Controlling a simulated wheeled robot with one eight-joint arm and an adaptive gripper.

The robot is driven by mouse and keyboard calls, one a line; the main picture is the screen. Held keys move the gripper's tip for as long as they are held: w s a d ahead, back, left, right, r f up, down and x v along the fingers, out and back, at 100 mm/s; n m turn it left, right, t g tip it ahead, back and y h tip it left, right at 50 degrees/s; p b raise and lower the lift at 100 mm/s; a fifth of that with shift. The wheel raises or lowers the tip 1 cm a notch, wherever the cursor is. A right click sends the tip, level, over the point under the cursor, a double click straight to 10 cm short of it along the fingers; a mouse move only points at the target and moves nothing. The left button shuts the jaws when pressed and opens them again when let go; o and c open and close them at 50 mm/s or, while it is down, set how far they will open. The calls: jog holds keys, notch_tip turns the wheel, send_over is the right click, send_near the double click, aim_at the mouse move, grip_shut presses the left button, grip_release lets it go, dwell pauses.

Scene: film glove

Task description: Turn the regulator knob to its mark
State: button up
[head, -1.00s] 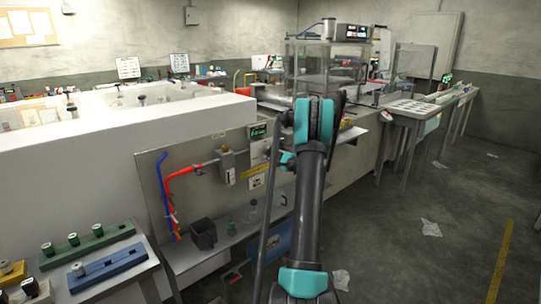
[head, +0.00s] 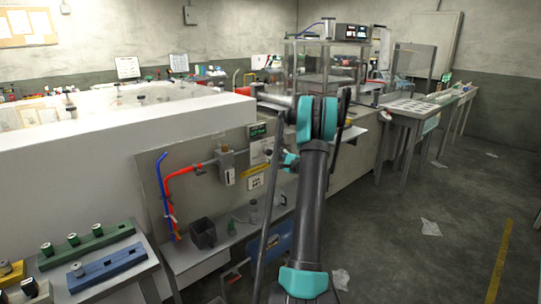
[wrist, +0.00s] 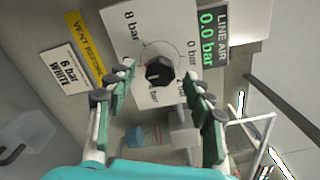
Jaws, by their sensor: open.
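The black regulator knob (wrist: 159,70) sits on a white dial plate (wrist: 151,26) marked 8 bar, 0 bar and a partly covered figure at the lower edge. Which way the knob points is too small to tell. My gripper (wrist: 157,77) is open, its green-padded fingers either side of the knob in the picture, with gaps; contact is not visible. A card reading "6 bar WHITE" (wrist: 64,67) is at left. The line air display (wrist: 209,36) reads 0.0 bar.
A yellow vent strip (wrist: 86,44) lies beside the plate. In the head view, a red pipe (head: 178,175) and a grey box (head: 226,167) are on the panel left of my gripper. A dark bin (head: 203,232) stands on the shelf below.

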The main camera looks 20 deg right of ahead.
jog(key=v, duration=0.9)
jog(key=shift+s, duration=0.25)
jog(key=shift+d, duration=0.1)
jog(key=s+a+n+g, duration=0.4)
jog(key=s+a+n, duration=0.15)
jog(key=a, duration=0.65)
jog(key=s+a+n+g, duration=0.4)
jog(key=s+a, duration=0.3)
jog(key=a, duration=0.6)
jog(key=s+a+f+n+g+h, duration=0.1)
jog(key=s+f+n+h, duration=0.1)
jog(key=s, duration=0.7)
jog(key=s+a+f+n+g+h, duration=0.1)
jog(key=s+f+n+g+h, duration=0.1)
jog(key=s, duration=0.7)
jog(key=s+a+f+n+g+h, duration=0.1)
jog(key=s+f+n, duration=0.3)
jog(key=s, duration=0.5)
jog(key=shift+s+a+f+n+g+h, duration=0.35)
jog(key=shift+a+n+h, duration=0.2)
jog(key=shift+n, duration=0.3)
jog(key=shift+w, duration=0.1)
